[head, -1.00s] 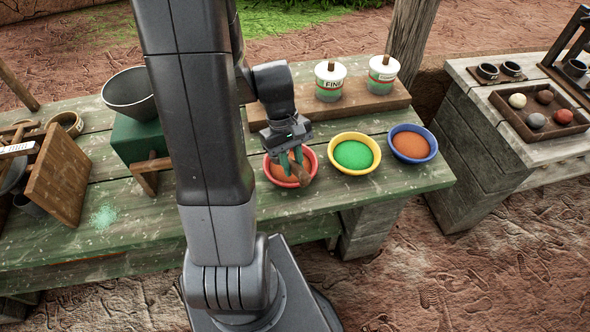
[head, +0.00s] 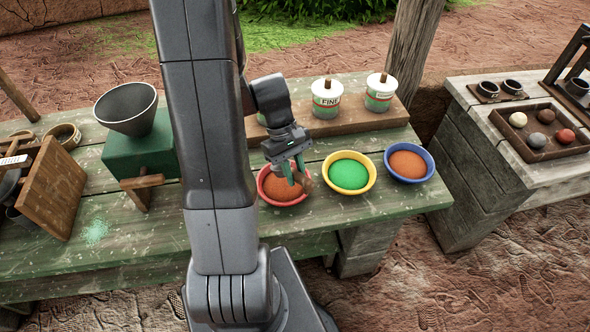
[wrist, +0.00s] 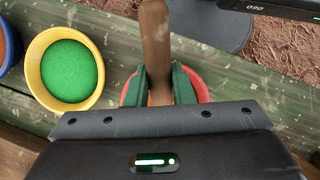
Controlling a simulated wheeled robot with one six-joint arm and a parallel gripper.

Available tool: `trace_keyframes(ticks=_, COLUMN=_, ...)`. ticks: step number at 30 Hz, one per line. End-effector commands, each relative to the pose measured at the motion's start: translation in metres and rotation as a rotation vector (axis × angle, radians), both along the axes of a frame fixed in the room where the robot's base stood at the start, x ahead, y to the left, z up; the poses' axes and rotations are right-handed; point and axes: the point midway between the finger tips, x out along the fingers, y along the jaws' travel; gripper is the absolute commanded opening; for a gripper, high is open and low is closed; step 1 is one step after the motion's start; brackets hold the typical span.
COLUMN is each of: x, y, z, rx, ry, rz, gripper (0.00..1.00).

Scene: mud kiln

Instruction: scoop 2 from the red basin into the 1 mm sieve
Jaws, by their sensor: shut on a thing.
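My gripper (head: 291,174) is over the red basin (head: 265,190), which holds orange-brown powder. Its green fingers are shut on a brown wooden handle (wrist: 155,45), seen in the wrist view. The handle also shows at the fingers' right in the head view (head: 304,181). The scoop end is hidden, so I cannot tell whether it holds powder. The basin's rim shows behind the fingers in the wrist view (wrist: 200,86). Round sieve-like rings (head: 66,135) stand at the far left of the table; no 1 mm mark is readable.
A yellow basin (head: 371,183) of green powder and a blue basin (head: 430,165) stand right of the red one. A grey funnel (head: 127,108) on a green box and a wooden board (head: 52,190) stand left.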

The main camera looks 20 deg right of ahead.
Motion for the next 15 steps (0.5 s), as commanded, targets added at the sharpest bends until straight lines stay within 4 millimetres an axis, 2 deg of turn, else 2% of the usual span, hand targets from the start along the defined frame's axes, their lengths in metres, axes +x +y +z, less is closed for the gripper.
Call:
trace_keyframes(ticks=1, x=0.000, y=0.000, z=-0.009, rx=0.000, ry=0.000, rz=0.000, gripper=0.00)
trace_keyframes(ticks=15, x=0.000, y=0.000, z=-0.051, rx=0.000, ry=0.001, rz=0.000, gripper=0.00)
